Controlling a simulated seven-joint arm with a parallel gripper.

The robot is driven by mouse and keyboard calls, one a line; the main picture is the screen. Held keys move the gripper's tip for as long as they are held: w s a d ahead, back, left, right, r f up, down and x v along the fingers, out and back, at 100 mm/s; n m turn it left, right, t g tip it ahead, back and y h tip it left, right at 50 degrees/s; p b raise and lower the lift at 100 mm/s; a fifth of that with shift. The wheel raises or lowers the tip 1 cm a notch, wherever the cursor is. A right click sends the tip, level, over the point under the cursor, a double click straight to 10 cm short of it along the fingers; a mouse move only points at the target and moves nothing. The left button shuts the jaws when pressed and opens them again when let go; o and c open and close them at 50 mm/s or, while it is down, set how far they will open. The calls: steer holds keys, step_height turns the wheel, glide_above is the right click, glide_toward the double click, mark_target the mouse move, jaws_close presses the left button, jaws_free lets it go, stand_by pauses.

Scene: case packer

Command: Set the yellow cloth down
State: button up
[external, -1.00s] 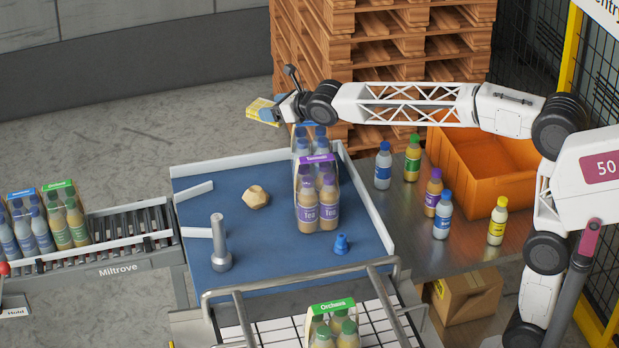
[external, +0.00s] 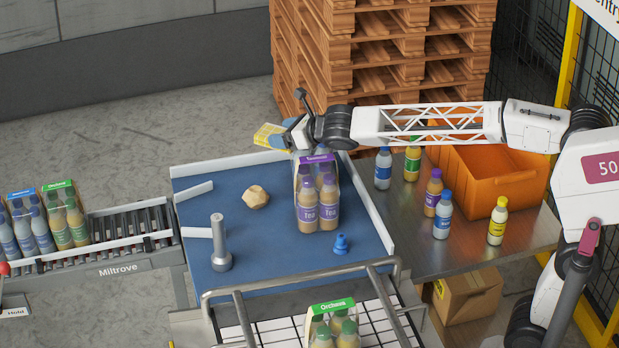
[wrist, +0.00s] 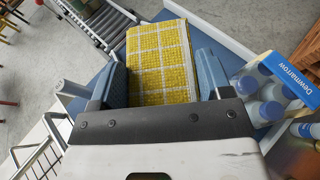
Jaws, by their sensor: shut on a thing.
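The yellow cloth (wrist: 160,60) has a white check pattern and is folded into a rectangle. My gripper (wrist: 160,82) is shut on it, with a blue finger on each side of the cloth. In the external view, the cloth (external: 268,136) sticks out to the left of my gripper (external: 282,140), near the far edge of the blue table (external: 270,245). It appears to be held above the surface, and the gap below it is hard to judge.
A purple-topped bottle pack (external: 318,205) stands on the table, with a blue-labelled pack (wrist: 275,85) close behind it. A beige lump (external: 256,197), a grey post (external: 220,245) and a blue cap (external: 341,244) are also there. The table's left-middle area is largely clear.

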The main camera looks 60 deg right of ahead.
steer(key=s+a+f+n+y, duration=0.1)
steer(key=s+a+f, duration=0.2)
steer(key=s+a, duration=0.2)
steer(key=n+g+y, duration=0.1)
steer(key=n+y, duration=0.2)
steer(key=y, duration=0.1)
glide_above(289, 261)
step_height(289, 261, down, 12)
steer(key=shift+f+h, duration=0.15)
steer(key=shift+h, duration=0.25)
steer(key=shift+f, duration=2.95)
steer(key=shift+f, duration=1.85)
steer(key=shift+f, duration=0.15)
